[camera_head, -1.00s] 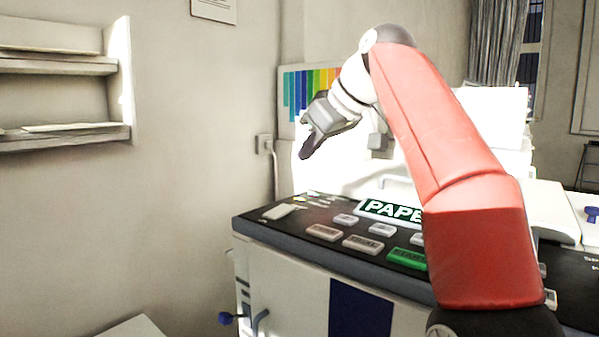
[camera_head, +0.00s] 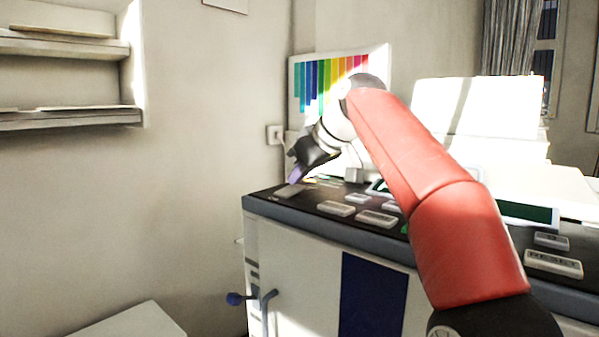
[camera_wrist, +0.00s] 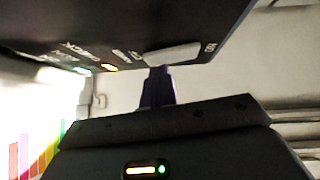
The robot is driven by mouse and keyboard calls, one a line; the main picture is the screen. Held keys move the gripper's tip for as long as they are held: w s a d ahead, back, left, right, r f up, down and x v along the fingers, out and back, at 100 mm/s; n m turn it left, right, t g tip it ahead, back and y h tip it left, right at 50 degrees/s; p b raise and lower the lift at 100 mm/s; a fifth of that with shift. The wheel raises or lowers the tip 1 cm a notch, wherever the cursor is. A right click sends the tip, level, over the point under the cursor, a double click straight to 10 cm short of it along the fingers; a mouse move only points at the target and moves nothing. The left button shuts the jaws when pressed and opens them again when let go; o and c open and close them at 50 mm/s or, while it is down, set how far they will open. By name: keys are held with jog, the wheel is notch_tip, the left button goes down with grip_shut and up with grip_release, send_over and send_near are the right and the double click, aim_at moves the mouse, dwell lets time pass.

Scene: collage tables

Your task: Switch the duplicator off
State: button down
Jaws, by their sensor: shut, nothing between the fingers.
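The duplicator (camera_head: 300,255) is a pale cabinet with a dark control panel on top. A pale rocker switch (camera_head: 290,190) sits at the panel's left end. It also shows in the wrist view (camera_wrist: 186,53), beside small white lettering. My gripper (camera_head: 295,177) is shut and empty, its dark purple fingertips pointing down just above or at the switch. In the wrist view the fingertips (camera_wrist: 158,84) reach up to the switch's edge. I cannot tell whether they touch it.
Grey buttons (camera_head: 376,218) lie right of the switch, and a RESET button (camera_head: 553,264) is farther right. My red arm hides the panel's middle. A color chart (camera_head: 330,80) stands behind. A blue-knobbed lever (camera_head: 235,298) sticks out at the cabinet's left. Wall shelves (camera_head: 60,120) are at left.

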jog(key=shift+w+d+f, duration=0.1)
jog(key=shift+f, duration=0.15)
dwell(0.4)
jog(key=shift+s+a+r, duration=0.25)
jog(key=shift+s+a, duration=0.3)
jog(key=p+v, duration=0.1)
jog(key=v, duration=0.6)
jog(key=shift+s+d+r+p, duration=0.15)
jog(key=shift+d+r+p, duration=0.15)
jog(key=shift+p, duration=0.1)
